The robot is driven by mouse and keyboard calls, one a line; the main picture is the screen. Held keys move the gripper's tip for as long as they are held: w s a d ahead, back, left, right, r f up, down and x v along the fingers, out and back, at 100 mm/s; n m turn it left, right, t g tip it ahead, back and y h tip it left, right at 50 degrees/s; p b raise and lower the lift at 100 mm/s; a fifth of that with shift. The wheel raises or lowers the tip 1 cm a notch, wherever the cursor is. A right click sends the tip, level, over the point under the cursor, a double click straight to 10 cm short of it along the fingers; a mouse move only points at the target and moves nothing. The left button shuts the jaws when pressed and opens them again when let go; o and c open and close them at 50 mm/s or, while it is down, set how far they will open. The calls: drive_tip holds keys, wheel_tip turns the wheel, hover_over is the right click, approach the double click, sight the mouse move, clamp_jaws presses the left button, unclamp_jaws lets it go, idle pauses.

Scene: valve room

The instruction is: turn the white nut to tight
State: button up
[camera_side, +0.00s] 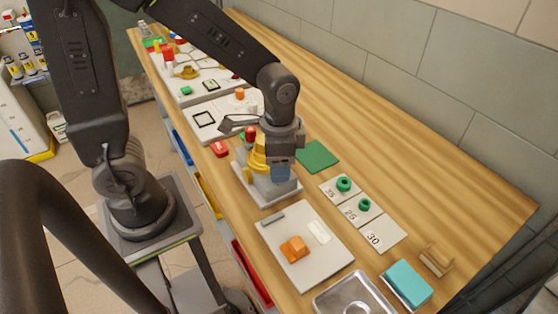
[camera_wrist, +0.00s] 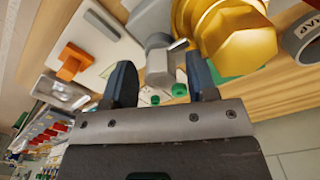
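My gripper (camera_side: 281,172) points down over the grey fixture (camera_side: 262,194) with a yellow valve body (camera_side: 257,156) in the side view. In the wrist view my gripper (camera_wrist: 159,62) has its two dark fingers apart. A pale grey, faceted piece (camera_wrist: 157,68), which may be the white nut, appears between the fingertips. Gaps show on both sides of it, and I see no clear contact. The yellow valve body with its large hex face (camera_wrist: 237,38) is just right of the fingers. In the side view my gripper hides the nut.
A pale board with an orange part (camera_side: 294,248) and a metal tray (camera_side: 353,297) lie in front. Number cards with green rings (camera_side: 344,184) and a green mat (camera_side: 317,156) lie to the right. A grey ring (camera_wrist: 302,38) shows at the wrist view's right edge.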

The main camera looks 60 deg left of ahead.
idle(0.3)
drive_tip(key=n, duration=0.8)
drive_tip(key=shift+n, duration=0.4)
drive_tip(key=n, duration=0.4)
drive_tip(key=shift+f+n, duration=0.1)
drive_tip(key=shift+n, duration=0.2)
drive_tip(key=n, duration=0.3)
wheel_tip(320, 180, up, 14)
drive_tip(key=s+a+m+t, duration=0.3)
drive_tip(key=s+m+t, duration=0.2)
drive_tip(key=m, duration=0.5)
drive_tip(key=shift+s+a+f+m+t, duration=0.15)
drive_tip(key=shift+s+m+t, duration=0.2)
drive_tip(key=shift+s, duration=0.7)
